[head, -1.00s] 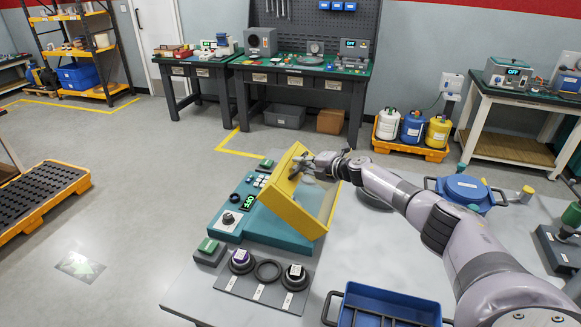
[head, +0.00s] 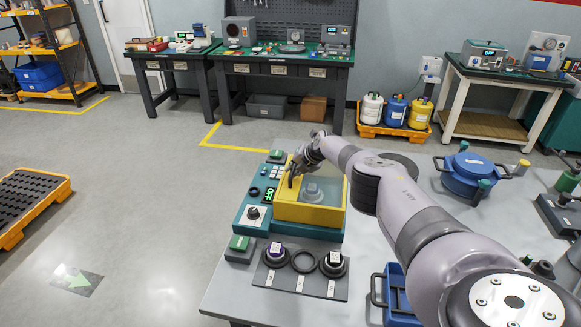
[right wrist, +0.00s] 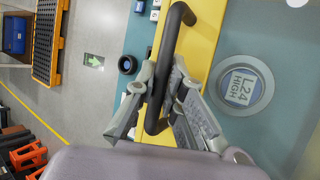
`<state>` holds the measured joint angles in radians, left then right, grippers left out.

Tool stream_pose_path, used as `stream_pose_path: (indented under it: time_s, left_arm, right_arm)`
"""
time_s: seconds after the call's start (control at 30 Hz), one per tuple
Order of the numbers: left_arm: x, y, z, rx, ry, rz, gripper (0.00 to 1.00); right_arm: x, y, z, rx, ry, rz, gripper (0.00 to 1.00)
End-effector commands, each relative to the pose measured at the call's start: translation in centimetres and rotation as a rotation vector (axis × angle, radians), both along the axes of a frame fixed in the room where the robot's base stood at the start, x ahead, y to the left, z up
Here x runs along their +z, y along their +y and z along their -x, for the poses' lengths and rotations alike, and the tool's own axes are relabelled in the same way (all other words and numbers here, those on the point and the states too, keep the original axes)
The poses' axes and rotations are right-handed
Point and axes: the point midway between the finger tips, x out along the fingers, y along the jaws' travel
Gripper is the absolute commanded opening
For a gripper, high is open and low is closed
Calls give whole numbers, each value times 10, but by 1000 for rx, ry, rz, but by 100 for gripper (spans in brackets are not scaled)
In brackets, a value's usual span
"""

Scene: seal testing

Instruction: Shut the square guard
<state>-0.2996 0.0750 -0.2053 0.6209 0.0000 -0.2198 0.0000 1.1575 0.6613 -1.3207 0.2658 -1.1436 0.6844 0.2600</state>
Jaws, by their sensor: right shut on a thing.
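The square guard (head: 308,214) has a yellow frame and a clear panel. In the head view it lies down over the teal test machine (head: 250,221) and looks about level; I cannot tell whether it is fully seated. My right gripper (head: 293,176) is at the guard's left side. In the right wrist view my right gripper (right wrist: 158,92) is shut on the black bar handle (right wrist: 174,40) of the guard. A round grey part (right wrist: 258,103) labelled "L24 HIGH" shows through the clear panel. My left gripper is not in view.
A blue tray (head: 397,294) and a blue lidded pot (head: 468,172) stand to the right.

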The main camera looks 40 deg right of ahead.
Motion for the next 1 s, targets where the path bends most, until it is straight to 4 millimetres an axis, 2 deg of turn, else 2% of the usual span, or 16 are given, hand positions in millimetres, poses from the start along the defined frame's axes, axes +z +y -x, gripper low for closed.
stream_pose_path:
  time_s: [0.47,0.5,0.8,1.0]
  left_arm:
    - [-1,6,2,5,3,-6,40]
    - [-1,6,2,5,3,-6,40]
    - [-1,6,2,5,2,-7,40]
    - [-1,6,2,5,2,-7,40]
  right_arm:
    - [-1,3,-2,7,5,9,0]
    - [-1,3,-2,7,5,9,12]
    - [-3,2,0,5,9,7,32]
    - [-4,1,1,5,12,8,32]
